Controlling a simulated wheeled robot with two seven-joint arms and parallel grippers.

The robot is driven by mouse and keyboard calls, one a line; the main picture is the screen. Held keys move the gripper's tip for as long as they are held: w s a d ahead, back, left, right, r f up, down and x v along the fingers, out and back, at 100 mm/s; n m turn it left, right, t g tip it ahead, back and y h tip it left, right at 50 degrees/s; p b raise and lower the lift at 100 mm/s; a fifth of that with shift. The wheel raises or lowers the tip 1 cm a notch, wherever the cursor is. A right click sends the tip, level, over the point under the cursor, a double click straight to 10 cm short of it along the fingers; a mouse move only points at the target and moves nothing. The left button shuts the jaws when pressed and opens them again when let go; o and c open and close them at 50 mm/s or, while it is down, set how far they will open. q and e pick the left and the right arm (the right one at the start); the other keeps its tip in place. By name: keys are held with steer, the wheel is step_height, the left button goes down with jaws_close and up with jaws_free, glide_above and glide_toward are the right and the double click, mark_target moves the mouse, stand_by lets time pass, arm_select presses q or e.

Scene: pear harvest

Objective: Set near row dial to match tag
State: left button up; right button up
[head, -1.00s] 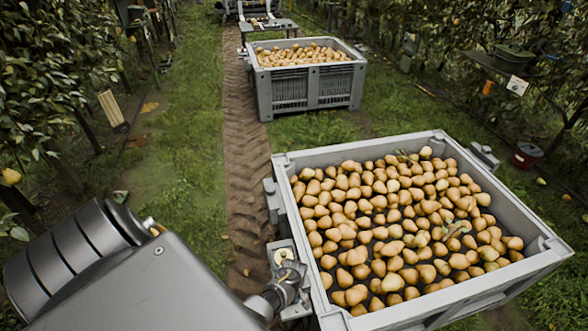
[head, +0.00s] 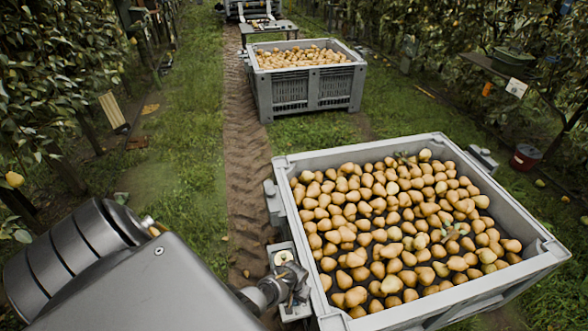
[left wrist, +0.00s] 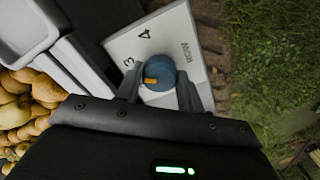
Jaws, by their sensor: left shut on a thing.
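The near row dial is a blue round knob (left wrist: 160,72) with an orange mark, on a pale plate (left wrist: 185,33) lettered "ROW", with "3" and "4" visible. The orange mark lies on the knob's left side, just below the direction of the "3"; other numbers are hidden by my gripper. My left gripper (left wrist: 158,92) is shut on the knob, one finger on each side. In the head view my left gripper (head: 292,284) is at the plate (head: 281,254) on the near crate's left side. My right gripper is not in view.
The near grey crate (head: 277,164) full of pears stands right beside the plate. A second pear crate (head: 265,95) stands farther up the row. A white card (head: 516,86) hangs at the right, its writing too small to read. Grass lies open left of the dirt track.

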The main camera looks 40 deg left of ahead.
arm_select(q)
steer(key=shift+w, duration=0.1)
stand_by(0.4)
steer(key=o, duration=1)
steer(key=shift+r, duration=0.1)
steer(key=shift+r, duration=0.25)
steer(key=shift+r+p, duration=1.35)
steer(key=shift+r, duration=3.75)
